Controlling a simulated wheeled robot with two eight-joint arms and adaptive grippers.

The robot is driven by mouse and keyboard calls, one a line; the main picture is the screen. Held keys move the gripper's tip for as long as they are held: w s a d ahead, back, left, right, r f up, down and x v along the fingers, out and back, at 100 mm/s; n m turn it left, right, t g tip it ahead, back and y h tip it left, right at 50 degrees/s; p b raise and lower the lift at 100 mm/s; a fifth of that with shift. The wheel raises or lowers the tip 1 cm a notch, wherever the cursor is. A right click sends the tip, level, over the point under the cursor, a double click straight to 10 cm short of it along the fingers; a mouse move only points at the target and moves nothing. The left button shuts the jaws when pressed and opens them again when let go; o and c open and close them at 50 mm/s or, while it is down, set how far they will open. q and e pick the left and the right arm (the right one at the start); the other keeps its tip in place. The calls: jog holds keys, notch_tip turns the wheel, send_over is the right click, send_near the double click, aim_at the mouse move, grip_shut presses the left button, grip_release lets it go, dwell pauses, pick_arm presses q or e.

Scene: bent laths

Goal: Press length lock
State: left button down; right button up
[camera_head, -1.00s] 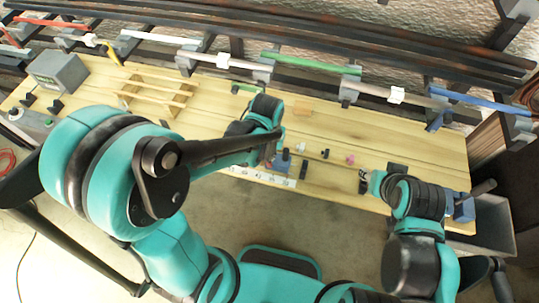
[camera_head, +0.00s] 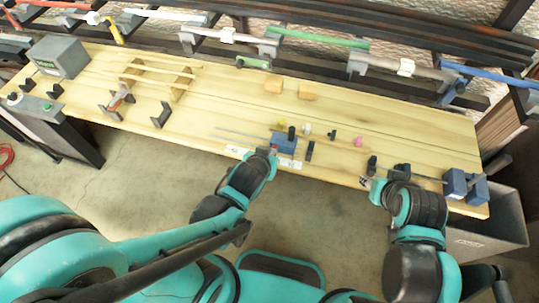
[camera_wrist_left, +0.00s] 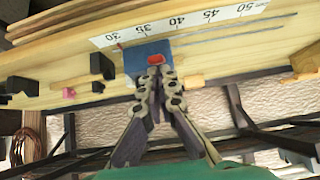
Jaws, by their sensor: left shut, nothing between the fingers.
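The length lock appears as a blue block (camera_head: 285,143) on the bench by the white scale strip (camera_head: 238,151). In the left wrist view the blue block (camera_wrist_left: 136,57) carries a red button (camera_wrist_left: 155,59). My left gripper (camera_head: 272,153) is at the bench's front edge beside the block. In the left wrist view its fingertips (camera_wrist_left: 160,74) are together and empty, right by the red button; I cannot tell whether they touch it. My right gripper (camera_head: 369,182) is over the bench edge further right, too small to judge its fingers.
The wooden bench (camera_head: 215,108) has bare areas around a slatted rack (camera_head: 158,75). A grey box (camera_head: 58,56) stands at the far left. A rear rack holds coloured laths (camera_head: 318,38). Blue blocks (camera_head: 465,184) sit at the right end, near a grey bin (camera_head: 488,225).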

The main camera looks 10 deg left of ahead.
pick_arm(q)
jog(key=shift+w, duration=0.1)
pick_arm(e)
jog(key=shift+w, duration=0.15)
pick_arm(q)
jog(key=shift+s+r+p, duration=0.25)
jog(key=shift+s+p, duration=0.15)
jog(key=shift+s, duration=0.4)
pick_arm(e)
jog(key=shift+r, duration=0.45)
